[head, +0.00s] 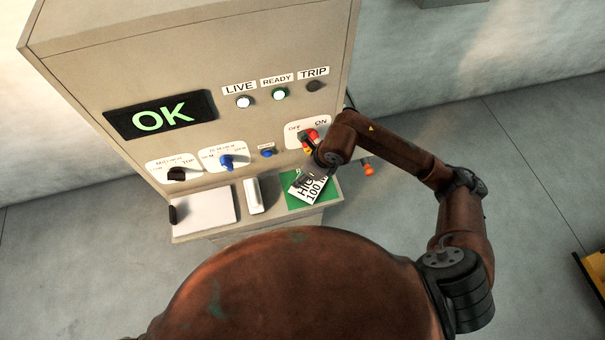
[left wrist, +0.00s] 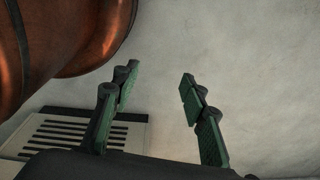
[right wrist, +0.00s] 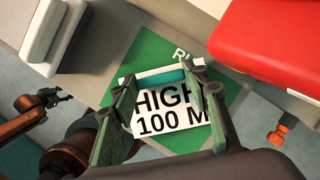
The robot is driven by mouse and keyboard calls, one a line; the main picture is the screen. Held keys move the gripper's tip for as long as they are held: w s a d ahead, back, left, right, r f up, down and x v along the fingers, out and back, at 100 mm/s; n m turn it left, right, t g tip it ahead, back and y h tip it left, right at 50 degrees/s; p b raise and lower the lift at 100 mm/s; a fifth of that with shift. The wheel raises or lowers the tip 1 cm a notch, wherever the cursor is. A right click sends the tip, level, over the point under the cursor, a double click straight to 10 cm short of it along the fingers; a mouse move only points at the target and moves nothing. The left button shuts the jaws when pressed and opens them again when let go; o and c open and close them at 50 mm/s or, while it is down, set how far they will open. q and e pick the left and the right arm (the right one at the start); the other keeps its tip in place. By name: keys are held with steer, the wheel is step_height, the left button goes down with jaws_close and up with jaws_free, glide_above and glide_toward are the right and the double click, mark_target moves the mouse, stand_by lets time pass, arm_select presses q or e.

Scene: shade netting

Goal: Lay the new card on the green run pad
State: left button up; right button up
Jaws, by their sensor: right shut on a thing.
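The new card (right wrist: 168,122) is white and reads "HIGH 100 M" in black. It lies over the green run pad (right wrist: 150,48) on the shelf's right end, a little askew to it. Whether it touches the pad is hard to tell. In the head view the card (head: 309,190) and green pad (head: 296,204) show below my right gripper (head: 303,183). In the right wrist view my right gripper (right wrist: 164,88) is shut on the card, with a teal strip between its fingertips. My left gripper (left wrist: 160,80) is open and empty, away from the shelf.
The red and yellow switch (head: 309,138) stands close above the pad. A white block (head: 254,195) and a white plate (head: 204,211) sit left of the pad. Blue knobs (head: 228,162) project from the panel, whose screen (head: 161,116) reads OK. An orange knob (head: 369,170) is at right.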

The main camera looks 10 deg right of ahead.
mark_target(315, 186)
steer(key=shift+f, duration=0.75)
steer(key=o, duration=1.1)
steer(key=shift+c, duration=0.2)
arm_select(q)
steer(key=shift+s+r, duration=0.15)
steer(key=shift+s, duration=0.25)
arm_select(e)
steer(key=shift+r, duration=0.1)
arm_select(q)
steer(key=shift+r, duration=0.1)
arm_select(e)
steer(key=shift+r, duration=0.1)
steer(key=shift+d+r, duration=0.1)
steer(key=shift+r, duration=0.15)
arm_select(q)
step_height(315, 186, down, 2)
steer(key=shift+s+f+b, duration=0.1)
steer(key=shift+b, duration=0.95)
arm_select(e)
steer(key=v, duration=1.1)
steer(key=shift+r, duration=0.2)
steer(key=shift+s+d, duration=0.1)
steer(key=shift+s, duration=0.05)
